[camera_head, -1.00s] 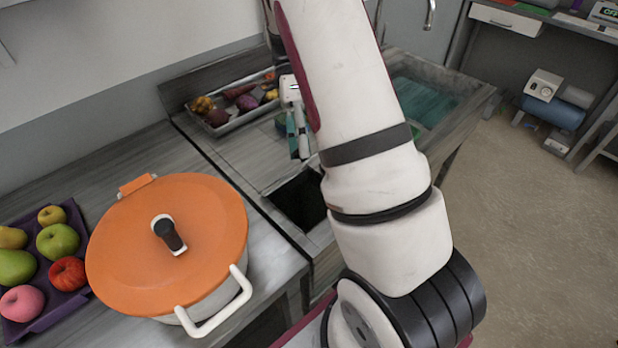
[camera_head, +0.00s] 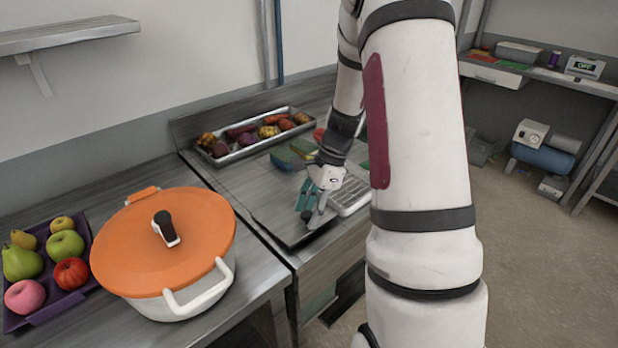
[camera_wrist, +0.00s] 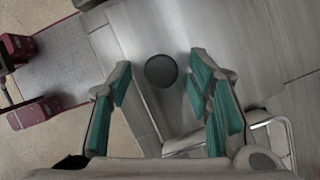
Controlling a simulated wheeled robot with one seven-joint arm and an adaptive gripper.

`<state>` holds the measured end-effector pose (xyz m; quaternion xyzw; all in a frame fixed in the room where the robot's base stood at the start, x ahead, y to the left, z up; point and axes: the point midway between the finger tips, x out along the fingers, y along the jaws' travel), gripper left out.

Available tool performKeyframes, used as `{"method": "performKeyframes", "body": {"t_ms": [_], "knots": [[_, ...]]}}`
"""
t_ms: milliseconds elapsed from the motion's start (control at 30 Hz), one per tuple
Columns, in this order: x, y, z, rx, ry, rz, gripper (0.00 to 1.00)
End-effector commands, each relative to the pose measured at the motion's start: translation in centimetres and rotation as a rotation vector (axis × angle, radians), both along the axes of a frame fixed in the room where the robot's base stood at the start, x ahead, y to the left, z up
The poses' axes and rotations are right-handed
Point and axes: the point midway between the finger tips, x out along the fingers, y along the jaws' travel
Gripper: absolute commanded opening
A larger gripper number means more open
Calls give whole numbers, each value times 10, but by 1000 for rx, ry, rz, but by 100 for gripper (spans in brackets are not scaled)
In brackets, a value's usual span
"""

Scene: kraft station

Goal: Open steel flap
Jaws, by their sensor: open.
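The grey steel worktop (camera_head: 232,176) runs along the wall. My gripper (camera_head: 309,206) is low over its front part, with teal finger pads apart. A dark edge or gap (camera_head: 300,241) shows just below the fingers; I cannot tell for sure whether the steel flap is there. In the wrist view, my open gripper (camera_wrist: 160,80) has its fingers either side of a dark round disc (camera_wrist: 161,71) on grey steel. Nothing is clearly held. Whether the disc is part of the flap, and whether the fingers touch it, I cannot tell. My arm hides the worktop's right part.
An orange-lidded pot (camera_head: 195,225) and a purple fruit tray (camera_head: 47,314) stand at left. A metal tray of vegetables (camera_head: 215,160) lies at the back. Open floor (camera_head: 530,250) lies at right.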

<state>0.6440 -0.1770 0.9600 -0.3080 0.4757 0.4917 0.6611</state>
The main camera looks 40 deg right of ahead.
Motion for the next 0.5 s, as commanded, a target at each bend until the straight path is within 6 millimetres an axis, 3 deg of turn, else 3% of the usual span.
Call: {"method": "performKeyframes", "body": {"t_ms": [100,500], "knots": [[-1,-1,-12,5,-69,-7,46],[-9,-27,58,2,-72,1,46]]}}
